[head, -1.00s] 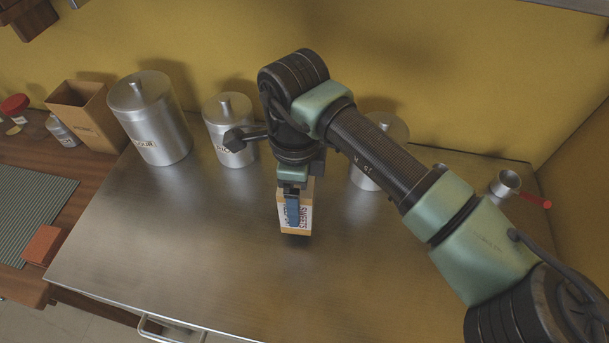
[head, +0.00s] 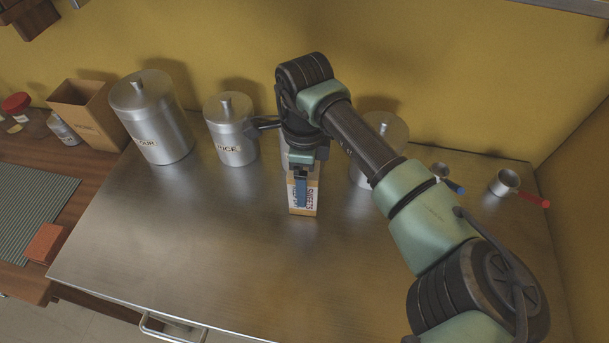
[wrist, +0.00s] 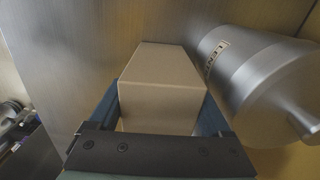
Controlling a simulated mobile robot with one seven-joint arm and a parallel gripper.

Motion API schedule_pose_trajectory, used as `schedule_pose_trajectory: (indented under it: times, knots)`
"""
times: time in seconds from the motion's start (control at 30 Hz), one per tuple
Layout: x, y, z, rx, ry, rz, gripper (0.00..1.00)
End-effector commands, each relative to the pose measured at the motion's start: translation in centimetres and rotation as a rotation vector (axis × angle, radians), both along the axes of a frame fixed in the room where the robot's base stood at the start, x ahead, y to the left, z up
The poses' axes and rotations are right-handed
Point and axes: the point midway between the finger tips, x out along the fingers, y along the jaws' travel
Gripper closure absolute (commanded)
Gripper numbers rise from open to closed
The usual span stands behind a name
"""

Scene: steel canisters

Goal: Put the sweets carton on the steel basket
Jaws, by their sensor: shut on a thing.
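The sweets carton (head: 311,203) is a small box, tan-orange and white with SWEETS lettering, over the middle of the steel counter. My gripper (head: 301,190) is shut on it from above and holds it upright. Whether its base touches the counter I cannot tell. In the wrist view the carton's plain tan top (wrist: 160,78) lies between the two blue fingers of my gripper (wrist: 160,118). I make out no steel basket in either view.
Steel canisters stand along the back: a large one (head: 152,118), a smaller one (head: 232,135) and one (head: 383,135) partly behind my arm. A LEN-labelled canister (wrist: 250,75) is close beside the carton. A red-handled pan (head: 506,182) is right. The front counter (head: 190,260) is clear.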

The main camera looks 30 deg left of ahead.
Motion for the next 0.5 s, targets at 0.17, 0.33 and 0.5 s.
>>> schedule_pose_trajectory:
  times: [0.17, 0.33, 0.5]
  knots:
    - [0.00, -0.01, -0.25, 0.000, 0.000, 0.000, 0.10]
    - [-0.01, -0.01, -0.23, 0.000, 0.000, -0.001, 0.00]
    - [-0.02, -0.01, 0.00, 0.000, 0.000, -0.001, 0.00]
